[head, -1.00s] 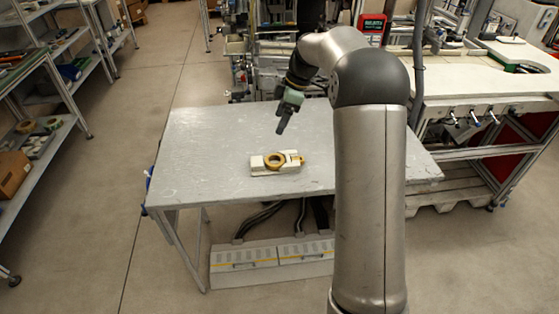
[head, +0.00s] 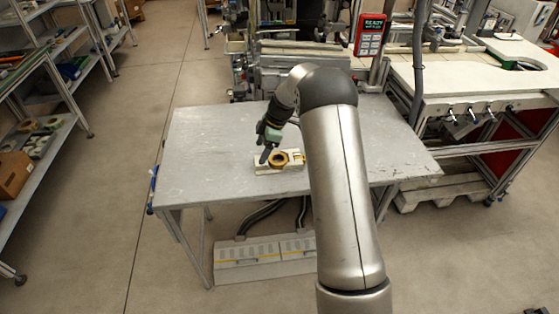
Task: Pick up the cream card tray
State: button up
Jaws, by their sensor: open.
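The cream card tray (head: 291,168) lies flat on the grey table (head: 205,150), near its front middle. A brown-gold tape reel (head: 278,159) sits on the tray, with a smaller yellow item (head: 297,157) at its right. My gripper (head: 264,159) points down at the tray's left end, close to the reel. It is open and holds nothing that I can see. The gap between the fingers is too small to make out, and I cannot tell whether they touch the tray. The gripper hides part of the tray's left end.
The table top is clear to the left and right of the tray. Shelves (head: 50,130) stand at the far left. A white workbench (head: 470,85) is at the right, and equipment with a red display (head: 370,33) stands behind the table.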

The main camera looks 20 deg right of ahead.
aim_at(256, 161)
jog(key=shift+p+x, duration=0.85)
jog(key=shift+x, duration=1.55)
jog(key=c, duration=1.2)
jog(key=shift+r, duration=0.15)
